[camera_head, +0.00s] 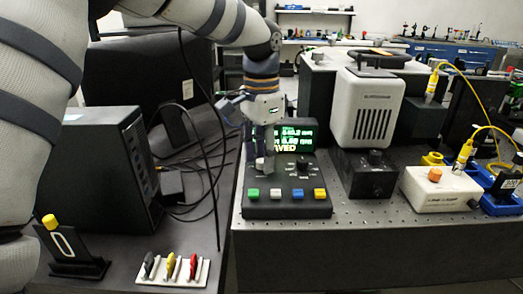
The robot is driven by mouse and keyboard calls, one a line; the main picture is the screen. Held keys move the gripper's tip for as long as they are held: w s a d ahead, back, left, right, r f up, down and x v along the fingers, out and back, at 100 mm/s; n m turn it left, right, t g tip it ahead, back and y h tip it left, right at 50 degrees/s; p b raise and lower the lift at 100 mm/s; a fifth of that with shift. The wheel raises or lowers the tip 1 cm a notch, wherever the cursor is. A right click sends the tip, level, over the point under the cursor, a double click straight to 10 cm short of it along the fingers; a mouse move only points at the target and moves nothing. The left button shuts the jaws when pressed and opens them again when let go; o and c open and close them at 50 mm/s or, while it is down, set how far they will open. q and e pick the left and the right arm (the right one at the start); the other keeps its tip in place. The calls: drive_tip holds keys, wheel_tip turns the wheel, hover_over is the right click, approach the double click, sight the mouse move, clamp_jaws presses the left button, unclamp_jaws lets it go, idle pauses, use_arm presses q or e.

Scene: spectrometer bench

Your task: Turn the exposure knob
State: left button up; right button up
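A black control box (287,209) stands near the front left of the perforated bench. It has a lit display (297,137) with green and yellow text, and a row of green, white, blue and yellow buttons. A dark knob (303,164) with small markings shows on the right of its panel. The labels are too small to read, so I cannot tell which control is the exposure knob. My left gripper (261,160) points down over the panel's left part, left of the dark knob. Its fingertips are at a small pale part; contact is unclear. My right gripper is not in view.
A white and black instrument (367,108) stands right of the box, with a white lamp unit (440,189) and yellow cables farther right. A dark computer case (95,165), loose black cables and a small tool tray (173,270) are on the left table.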

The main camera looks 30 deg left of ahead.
sight(261, 160)
use_arm(q)
wheel_tip(261, 160, up, 12)
idle(0.3)
